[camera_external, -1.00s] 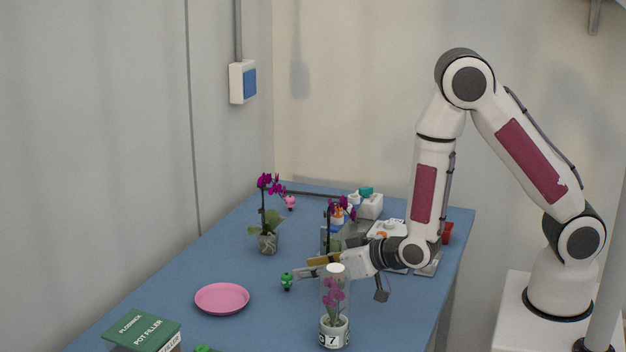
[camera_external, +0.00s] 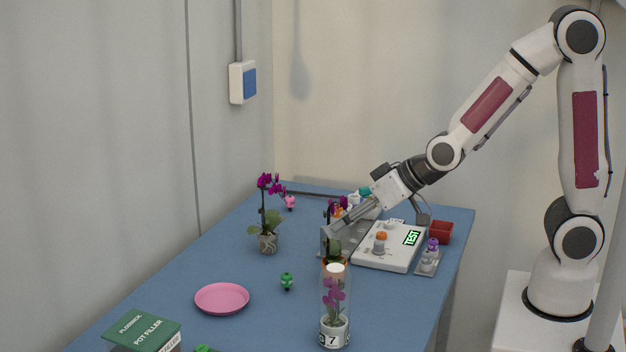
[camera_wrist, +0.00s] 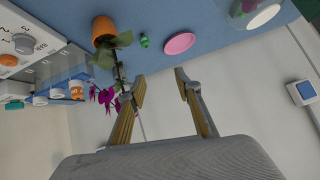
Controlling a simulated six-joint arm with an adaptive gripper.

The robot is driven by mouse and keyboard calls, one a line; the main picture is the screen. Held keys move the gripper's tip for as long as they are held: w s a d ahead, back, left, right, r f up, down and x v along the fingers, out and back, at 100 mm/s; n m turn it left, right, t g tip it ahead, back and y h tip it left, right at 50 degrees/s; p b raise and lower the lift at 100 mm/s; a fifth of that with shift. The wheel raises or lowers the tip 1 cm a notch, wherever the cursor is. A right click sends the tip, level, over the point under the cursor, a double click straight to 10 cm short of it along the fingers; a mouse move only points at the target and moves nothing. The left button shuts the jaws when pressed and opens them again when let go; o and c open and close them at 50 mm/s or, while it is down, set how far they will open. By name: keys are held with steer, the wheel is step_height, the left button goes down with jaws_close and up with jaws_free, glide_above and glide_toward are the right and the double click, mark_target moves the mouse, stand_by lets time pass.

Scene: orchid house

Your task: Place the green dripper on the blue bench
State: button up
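The small green dripper (camera_external: 287,281) stands on the bare top of the blue bench (camera_external: 215,260), right of the pink saucer. In the wrist view the dripper (camera_wrist: 144,41) lies beyond my fingers, apart from them. My gripper (camera_external: 340,221) is raised above the bench, behind and to the right of the dripper, near a purple orchid. In the wrist view my gripper (camera_wrist: 160,76) has its two fingers apart with nothing between them.
A pink saucer (camera_external: 222,299) and an orchid in a clear tube (camera_external: 334,305) stand near the dripper. A potted orchid (camera_external: 267,242) stands further back. A white instrument (camera_external: 385,257) and red pot (camera_external: 440,233) are at right. A pot filler box (camera_external: 145,328) is in front.

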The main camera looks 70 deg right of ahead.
steer(key=s+d+r+g, duration=0.2)
steer(key=s+d+r, duration=0.1)
steer(key=s, duration=0.9)
steer(key=s+d+r+n+g+h, duration=0.1)
steer(key=s+d+r, duration=0.3)
steer(key=s, duration=0.9)
steer(key=shift+d+r+g, duration=0.2)
steer(key=shift+r+g, duration=0.4)
steer(key=shift+r, duration=0.3)
